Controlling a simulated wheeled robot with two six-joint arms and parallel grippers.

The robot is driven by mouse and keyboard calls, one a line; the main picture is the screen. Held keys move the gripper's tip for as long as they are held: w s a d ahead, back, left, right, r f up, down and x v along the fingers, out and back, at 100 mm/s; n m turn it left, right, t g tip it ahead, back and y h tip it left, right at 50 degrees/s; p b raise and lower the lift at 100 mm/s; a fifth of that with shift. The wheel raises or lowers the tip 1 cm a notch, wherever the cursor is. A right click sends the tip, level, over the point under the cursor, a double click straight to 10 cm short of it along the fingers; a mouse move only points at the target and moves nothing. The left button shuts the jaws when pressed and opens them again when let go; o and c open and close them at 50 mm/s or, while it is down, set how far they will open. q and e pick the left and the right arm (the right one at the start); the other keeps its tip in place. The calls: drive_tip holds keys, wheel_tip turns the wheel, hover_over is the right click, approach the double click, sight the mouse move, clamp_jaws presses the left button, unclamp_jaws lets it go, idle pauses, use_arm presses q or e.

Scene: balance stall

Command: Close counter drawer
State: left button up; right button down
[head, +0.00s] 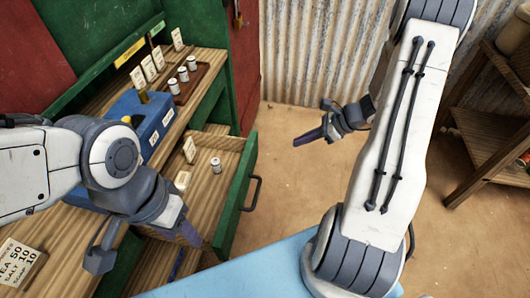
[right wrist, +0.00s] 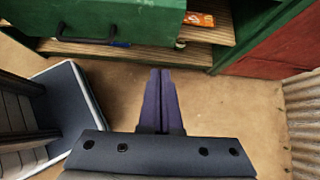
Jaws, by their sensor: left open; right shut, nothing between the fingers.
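The counter drawer (head: 239,188) stands pulled out, with its green front and black handle (head: 254,193) facing right in the head view. Its green front (right wrist: 130,20) and handle (right wrist: 85,41) also show at the upper left of the right wrist view. A small white canister (head: 215,165) and a card (head: 189,150) are inside the drawer. My left gripper (head: 146,244) is open, over the drawer's near end in the picture; whether it touches cannot be told. My right gripper (head: 296,142) is shut and empty, apart from the drawer, to the right of its handle.
An orange packet (right wrist: 200,19) lies on a lower shelf. A wooden shelf unit (head: 487,135) stands right. Sandy floor (head: 285,185) beyond the handle is free.

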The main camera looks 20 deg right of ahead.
sight(256, 153)
drive_tip(key=x, duration=0.4)
drive_tip(key=r+x, duration=0.1)
drive_tip(key=x, duration=0.3)
drive_tip(key=a+x, duration=0.1)
drive_tip(key=x, duration=0.3)
drive_tip(key=shift+w+r, duration=0.25)
drive_tip(key=shift+w, duration=0.1)
drive_tip(key=shift+w+a+p, duration=0.3)
drive_tip(key=shift+a, duration=0.15)
drive_tip(key=shift+w, duration=0.1)
